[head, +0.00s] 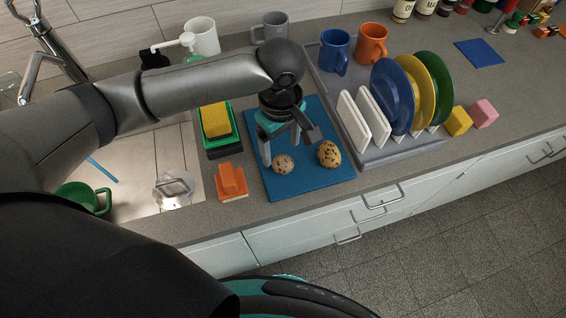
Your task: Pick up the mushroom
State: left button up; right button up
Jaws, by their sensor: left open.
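A blue board (308,184) lies on the counter with two speckled items on it. The smaller one is a round, beige-pink item (283,164); the larger is a yellow-brown, dark-spotted, egg-shaped item (329,153). Neither clearly shows a mushroom's cap and stem, so I cannot tell which is the mushroom. My left gripper (286,151) points down over the board, open, with its fingers above and around the smaller item's far side. The larger item lies to the right of the fingers. I cannot tell whether a finger touches either item. My right gripper is out of view.
A grey rack (375,158) with white, blue, yellow and green plates stands close right of the board. A yellow sponge (215,120) and an orange block-like item (232,181) are on the left. The sink (130,165) is further left. The counter's front strip is clear.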

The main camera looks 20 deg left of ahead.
aim_at(282, 160)
pick_arm(q)
jog(key=shift+f, duration=0.6)
notch_tip(282, 160, down, 5)
jog(key=shift+s+d+r+b, duration=0.1)
jog(key=shift+d+b, duration=0.05)
jog(key=shift+b, duration=0.4)
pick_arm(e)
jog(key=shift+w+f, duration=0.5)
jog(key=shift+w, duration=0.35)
pick_arm(q)
jog(key=shift+c, duration=0.4)
jog(key=c, duration=1.1)
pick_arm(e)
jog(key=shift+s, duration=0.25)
pick_arm(q)
jog(key=shift+r, duration=0.2)
